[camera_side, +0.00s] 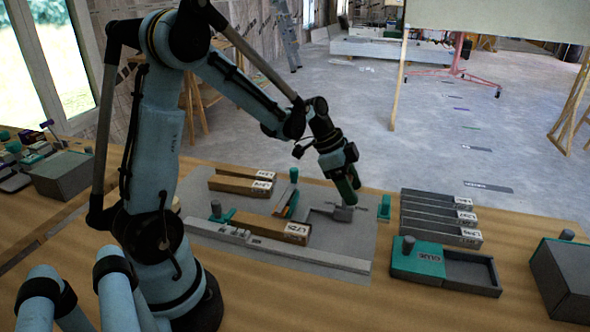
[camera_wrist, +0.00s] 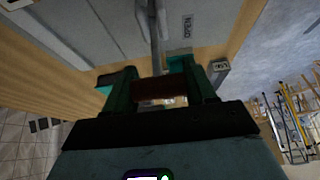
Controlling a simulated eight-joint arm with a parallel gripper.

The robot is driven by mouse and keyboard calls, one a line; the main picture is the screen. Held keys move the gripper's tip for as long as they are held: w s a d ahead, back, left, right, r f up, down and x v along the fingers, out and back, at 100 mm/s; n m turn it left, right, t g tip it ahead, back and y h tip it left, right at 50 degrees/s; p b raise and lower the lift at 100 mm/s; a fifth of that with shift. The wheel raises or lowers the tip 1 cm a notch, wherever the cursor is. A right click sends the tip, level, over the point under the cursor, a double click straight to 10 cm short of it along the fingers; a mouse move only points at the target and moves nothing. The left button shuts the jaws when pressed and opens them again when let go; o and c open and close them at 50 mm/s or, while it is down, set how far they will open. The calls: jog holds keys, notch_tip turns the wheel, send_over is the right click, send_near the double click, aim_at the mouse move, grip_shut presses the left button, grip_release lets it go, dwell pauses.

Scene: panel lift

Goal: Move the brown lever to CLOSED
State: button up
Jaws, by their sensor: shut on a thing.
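My gripper (camera_side: 347,198) points down over the right part of the grey panel (camera_side: 225,258). In the wrist view my gripper (camera_wrist: 163,84) has its two dark green fingers on either side of a brown block, which is the handle of the brown lever (camera_wrist: 160,91). The fingers are shut on it. A grey bar (camera_wrist: 155,35) runs from the handle area toward the top of the wrist view. In the side view the handle is hidden by my gripper, and a grey metal piece (camera_side: 343,213) shows just below the fingers. I cannot read which mark the lever is at.
A teal block (camera_side: 384,208) stands right of my gripper. Wooden labelled bars (camera_side: 285,228) and a teal-based knob (camera_side: 217,212) lie to the left. Dark labelled bars (camera_side: 437,215) and a teal-lidded box (camera_side: 418,260) lie to the right.

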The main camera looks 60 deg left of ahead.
jog(key=shift+s+a+t+h, duration=0.8)
jog(key=shift+a+t+h, duration=0.1)
jog(key=shift+t+h, duration=0.3)
jog(key=shift+s+a+f+t+h, duration=0.2)
jog(key=shift+s+a+t+h, duration=0.3)
jog(key=shift+t+h, duration=0.3)
jog(key=o, duration=1.4)
jog(key=shift+d, duration=0.1)
jog(key=v, duration=1.2)
